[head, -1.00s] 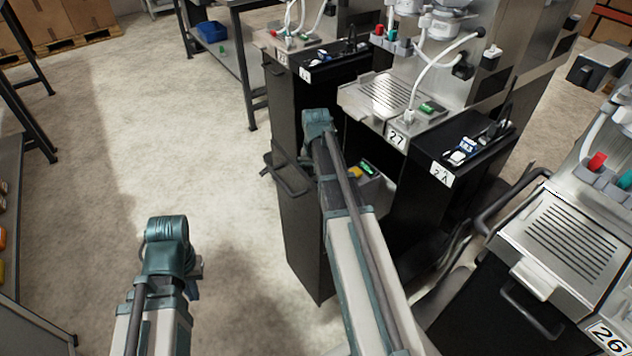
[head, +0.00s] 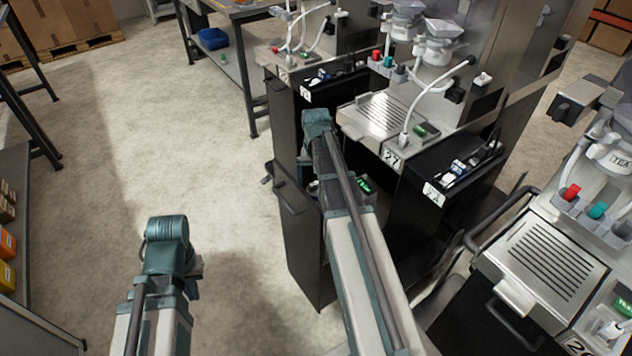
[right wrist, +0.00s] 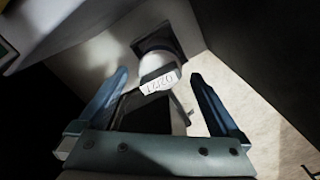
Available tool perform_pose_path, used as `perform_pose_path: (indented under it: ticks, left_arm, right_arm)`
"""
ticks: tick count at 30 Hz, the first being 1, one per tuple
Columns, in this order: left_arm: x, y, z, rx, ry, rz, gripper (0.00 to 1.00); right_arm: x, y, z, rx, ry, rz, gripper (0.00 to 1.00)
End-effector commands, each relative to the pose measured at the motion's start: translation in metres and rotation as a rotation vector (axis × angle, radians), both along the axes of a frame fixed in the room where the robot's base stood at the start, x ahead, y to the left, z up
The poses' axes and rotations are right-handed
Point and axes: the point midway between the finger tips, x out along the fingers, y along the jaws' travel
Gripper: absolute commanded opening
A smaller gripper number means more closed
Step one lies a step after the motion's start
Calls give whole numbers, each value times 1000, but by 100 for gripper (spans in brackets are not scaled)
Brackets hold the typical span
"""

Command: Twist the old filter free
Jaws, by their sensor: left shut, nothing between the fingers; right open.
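In the right wrist view, a white rounded filter (right wrist: 157,67) with a dark band and a printed label sits at a dark square opening in a pale panel. My right gripper (right wrist: 158,82) is open, its blue fingers on either side of the filter's near end in the picture. I cannot tell whether they touch it. In the head view my right arm reaches to the open cabinet below machine 27 (head: 393,158), and its fingers are hidden there. My left gripper (head: 190,275) is at the lower left, shut and empty, mostly hidden by its own wrist.
A black cabinet door (head: 298,235) stands open beside my right arm. A black drawer (head: 465,170) with small items is right of machine 27. Another dispenser (head: 550,250) stands at the right. The floor (head: 190,130) at the left is clear.

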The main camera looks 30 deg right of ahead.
Motion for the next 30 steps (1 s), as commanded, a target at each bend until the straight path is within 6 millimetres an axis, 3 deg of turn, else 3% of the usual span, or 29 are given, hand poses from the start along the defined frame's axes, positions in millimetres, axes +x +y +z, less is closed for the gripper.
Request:
perform_pose_path:
  ticks: [1, 12, 26, 30]
  left_arm:
    - [0, 0, 17, 0, 0, 0, 0]
    - [0, 0, 66, 0, 0, 1, 0]
    - [0, 0, 70, 0, 0, 1, 0]
    - [0, 0, 88, 0, 0, 1, 0]
  right_arm:
    - [0, 0, 16, 0, 0, 0, 100]
    - [0, 0, 66, 0, 0, 0, 100]
    - [0, 0, 69, 0, 0, 0, 100]
    - [0, 0, 88, 0, 0, 0, 100]
